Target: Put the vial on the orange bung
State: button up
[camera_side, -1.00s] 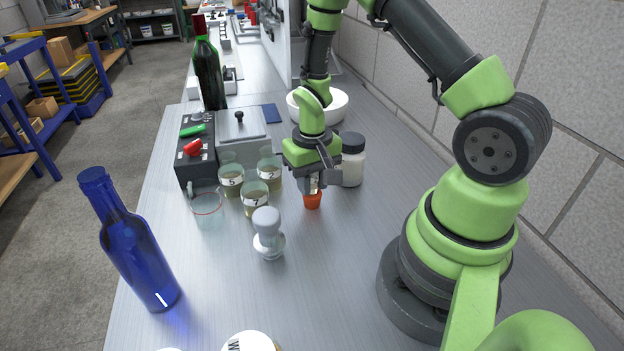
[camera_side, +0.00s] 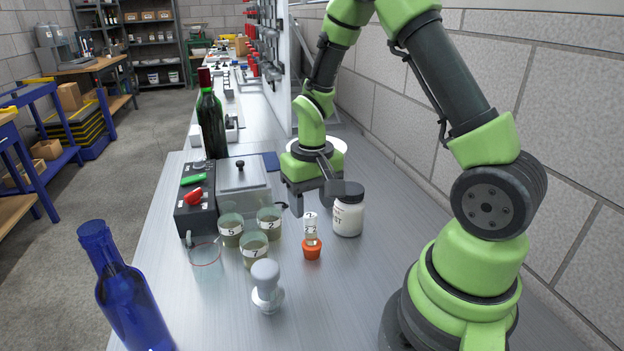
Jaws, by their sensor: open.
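The vial (camera_side: 310,226), small and clear with a white label, stands upright on top of the orange bung (camera_side: 312,250) on the metal bench. Nothing holds it. My gripper (camera_side: 322,203) is open and empty, above and behind the vial, apart from it as far as this view shows. Its dark fingers are spread, one to the left and one to the right of the vial in the picture.
A white jar with a dark lid (camera_side: 348,212) stands close right of the bung. Several numbered beakers (camera_side: 255,249) and a clear empty one (camera_side: 206,253) stand left. A grey-white stamp-like object (camera_side: 266,287) is in front. A blue bottle (camera_side: 132,300) stands front left.

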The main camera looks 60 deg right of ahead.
aim_at(312, 218)
notch_tip(312, 218, up, 5)
jog(key=shift+f, duration=0.1)
jog(key=s+a+r+n+t+y, duration=0.1)
jog(key=s+a+r+t, duration=0.2)
jog(key=s+a+r, duration=0.2)
jog(key=s+a+r+n+t+y, duration=0.1)
jog(key=s+a+r+t, duration=0.3)
jog(key=s+r, duration=0.3)
notch_tip(312, 218, up, 4)
jog(key=shift+a+f, duration=0.25)
jog(key=shift+a, duration=0.55)
